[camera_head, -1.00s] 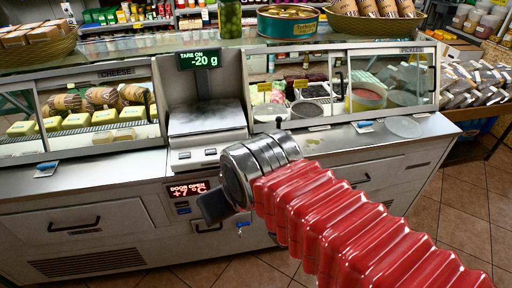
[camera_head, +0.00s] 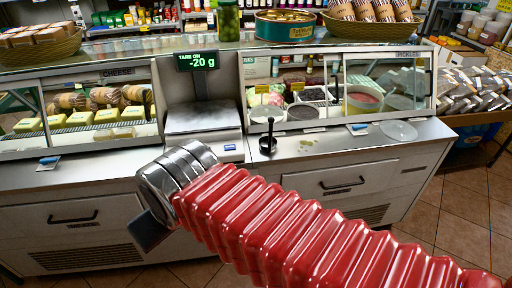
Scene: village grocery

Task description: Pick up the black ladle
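The black ladle (camera_head: 268,139) stands on the steel counter right of the scale, its thin handle upright and its dark bowl low on the counter top. My red bellows arm reaches in from the lower right. My gripper (camera_head: 149,232) is at the arm's silver end, seen as a dark piece in front of the counter's lower front, left of and below the ladle. It is apart from the ladle in the picture. The fingers are mostly hidden behind the wrist, so I cannot tell whether they are open or shut.
The scale (camera_head: 203,117) with its green display stands left of the ladle. Glass cases of cheese (camera_head: 84,110) and pickles (camera_head: 388,88) line the back of the counter. A clear lid (camera_head: 398,131) lies at the right. The counter (camera_head: 312,143) around the ladle is mostly free.

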